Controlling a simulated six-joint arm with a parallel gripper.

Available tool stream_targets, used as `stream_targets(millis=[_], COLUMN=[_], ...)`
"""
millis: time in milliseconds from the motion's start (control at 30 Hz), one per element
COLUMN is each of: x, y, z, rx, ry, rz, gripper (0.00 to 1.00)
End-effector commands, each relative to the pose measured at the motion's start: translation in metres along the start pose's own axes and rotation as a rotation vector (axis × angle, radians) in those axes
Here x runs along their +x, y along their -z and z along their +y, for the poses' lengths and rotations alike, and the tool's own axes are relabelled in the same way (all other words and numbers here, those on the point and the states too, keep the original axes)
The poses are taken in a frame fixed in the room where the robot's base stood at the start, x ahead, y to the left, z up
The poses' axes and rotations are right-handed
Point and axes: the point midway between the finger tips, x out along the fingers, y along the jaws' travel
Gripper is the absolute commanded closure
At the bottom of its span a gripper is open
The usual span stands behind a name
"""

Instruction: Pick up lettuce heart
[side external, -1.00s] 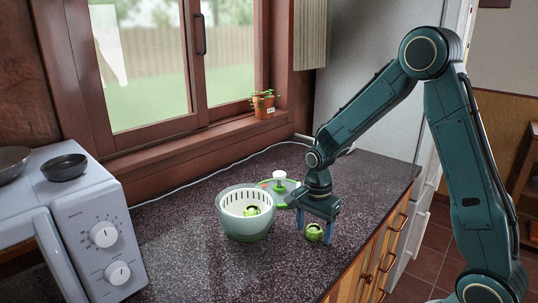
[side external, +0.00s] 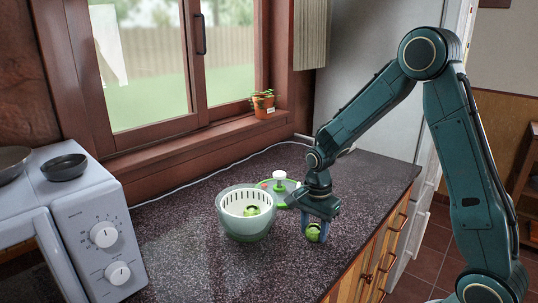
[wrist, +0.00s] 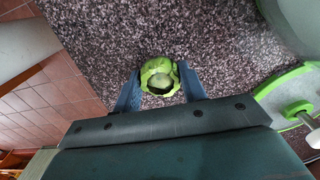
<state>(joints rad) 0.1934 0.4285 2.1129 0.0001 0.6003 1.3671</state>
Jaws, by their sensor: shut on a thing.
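A green lettuce heart (side external: 312,232) stands on the dark speckled counter near its front edge. It also shows in the wrist view (wrist: 159,77), between the two blue fingers. My gripper (side external: 315,230) points down and is shut on this lettuce heart, one finger on each side. The lettuce appears to be still at counter height. Another lettuce heart (side external: 251,210) lies inside the pale green salad spinner bowl (side external: 246,232), left of my gripper.
The spinner's green lid with a white knob (side external: 281,184) lies behind my gripper. A microwave (side external: 90,225) with pans on top stands at the left. A potted plant (side external: 263,104) is on the windowsill. The counter between microwave and bowl is clear.

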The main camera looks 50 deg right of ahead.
Motion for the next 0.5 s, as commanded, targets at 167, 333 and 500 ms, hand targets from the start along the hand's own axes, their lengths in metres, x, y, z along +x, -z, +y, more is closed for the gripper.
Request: stream_targets(millis=[167, 333, 500], x=[-0.003, -0.013, -0.034], y=[0.0, 0.0, 0.0], z=[0.0, -0.001, -0.001], rx=[0.0, 0.0, 0.0], ry=[0.001, 0.002, 0.005], rz=[0.0, 0.0, 0.001], gripper=[0.8, 0.8, 0.8])
